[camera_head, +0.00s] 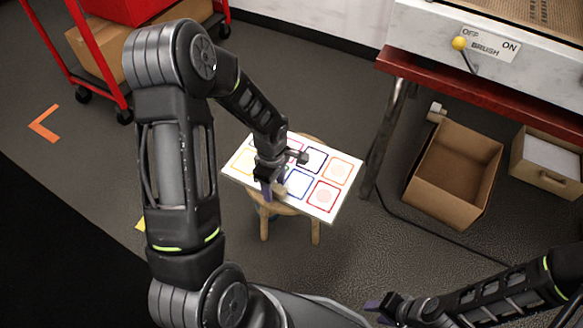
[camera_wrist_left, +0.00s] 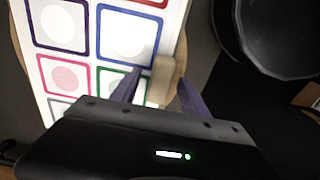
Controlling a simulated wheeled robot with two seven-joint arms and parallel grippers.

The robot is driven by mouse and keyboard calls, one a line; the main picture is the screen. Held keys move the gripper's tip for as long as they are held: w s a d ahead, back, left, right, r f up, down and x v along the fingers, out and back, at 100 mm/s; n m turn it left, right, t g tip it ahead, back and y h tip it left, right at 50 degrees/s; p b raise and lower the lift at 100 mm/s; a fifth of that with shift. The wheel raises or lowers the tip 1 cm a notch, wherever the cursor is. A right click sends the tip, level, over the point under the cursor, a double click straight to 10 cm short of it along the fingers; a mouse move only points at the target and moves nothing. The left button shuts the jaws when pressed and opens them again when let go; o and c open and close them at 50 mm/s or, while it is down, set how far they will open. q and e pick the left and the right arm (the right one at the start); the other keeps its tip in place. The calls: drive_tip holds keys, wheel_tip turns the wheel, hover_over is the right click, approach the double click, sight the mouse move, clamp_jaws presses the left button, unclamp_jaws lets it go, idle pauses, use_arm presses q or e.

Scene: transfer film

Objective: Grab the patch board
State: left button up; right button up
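The patch board (camera_head: 338,200) is a white panel with coloured square outlines, some holding pale discs. It lies on a round wooden stool (camera_head: 316,232) and also fills the upper left of the left wrist view (camera_wrist_left: 84,72). My left gripper (camera_head: 270,192) is over the board's near edge. In the left wrist view its purple fingers (camera_wrist_left: 160,92) are spread on either side of a small wooden block (camera_wrist_left: 161,78) at the board's edge, with gaps visible. My right gripper (camera_head: 380,312) is at the bottom of the head view, away from the board, its purple fingertips apart and empty.
A red-edged bench (camera_head: 440,85) with a switch panel stands at the upper right. An open cardboard box (camera_head: 455,170) and a second box (camera_head: 547,162) sit on the floor there. A red cart (camera_head: 105,75) is at the upper left. The floor around the stool is mostly clear.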

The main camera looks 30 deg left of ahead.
use_arm(q)
clamp_jaws()
idle(0.3)
idle(1.0)
